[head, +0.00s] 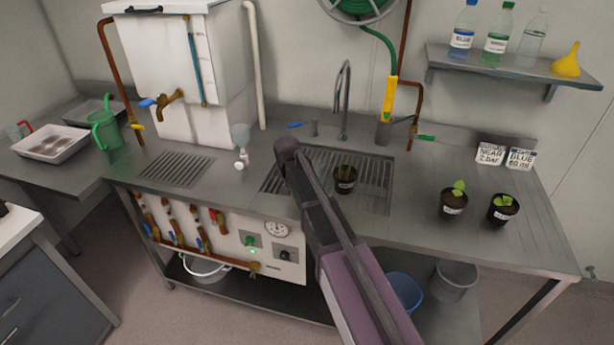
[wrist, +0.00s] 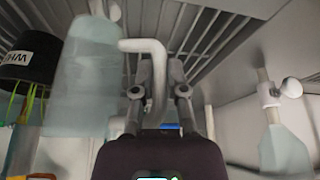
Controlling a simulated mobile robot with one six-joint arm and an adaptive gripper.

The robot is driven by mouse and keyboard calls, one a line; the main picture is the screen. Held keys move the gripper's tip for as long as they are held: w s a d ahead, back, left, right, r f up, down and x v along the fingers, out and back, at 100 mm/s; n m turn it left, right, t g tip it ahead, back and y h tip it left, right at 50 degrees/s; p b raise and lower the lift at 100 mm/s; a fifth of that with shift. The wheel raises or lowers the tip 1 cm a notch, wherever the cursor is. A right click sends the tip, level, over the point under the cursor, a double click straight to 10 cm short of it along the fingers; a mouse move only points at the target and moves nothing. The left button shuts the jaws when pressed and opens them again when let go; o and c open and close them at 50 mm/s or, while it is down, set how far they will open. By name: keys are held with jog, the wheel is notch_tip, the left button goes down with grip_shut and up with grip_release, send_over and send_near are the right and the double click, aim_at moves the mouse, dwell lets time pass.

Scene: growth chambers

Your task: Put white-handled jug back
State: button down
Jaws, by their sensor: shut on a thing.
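The jug (wrist: 85,80) is pale and translucent with a white handle (wrist: 150,47). It shows on the left of the wrist view, which looks upside down. My gripper (wrist: 160,85) is shut on the handle, with the jug's body beside the fingers. The jug is near the sink grating (wrist: 190,32); I cannot tell whether it touches it. In the head view my arm hides the jug and the fingers, over the left part of the grating (head: 378,200).
A potted plant (head: 345,183) stands on the grating, close to the jug. A pale funnel with a white valve (head: 241,160) stands to the left. A tall tap (head: 343,100) rises behind. Two more pots (head: 453,205) (head: 502,214) and two cards (head: 490,154) (head: 520,158) are on the right counter.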

jog(key=s+a+r+n+y+p, duration=0.1)
jog(key=s+r+n+p, duration=0.1)
jog(key=s+n, duration=0.2)
jog(key=s, duration=0.3)
jog(key=shift+s+a+r+y, duration=0.15)
jog(key=shift+s+r+y, duration=0.15)
jog(key=shift+s+y, duration=0.1)
jog(key=shift+w, duration=0.1)
jog(key=w+a+f+b, duration=0.1)
jog(key=w+a, duration=0.2)
jog(key=w, duration=1.1)
jog(key=shift+a+f, duration=0.2)
jog(key=shift+a, duration=0.2)
jog(key=shift+w, duration=0.1)
jog(key=shift+w+a+f+b, duration=0.2)
jog(key=shift+w+f+b, duration=0.2)
jog(key=shift+w, duration=0.25)
jog(key=shift+f+b, duration=1.45)
jog(key=shift+b, duration=0.05)
jog(key=shift+f, duration=0.15)
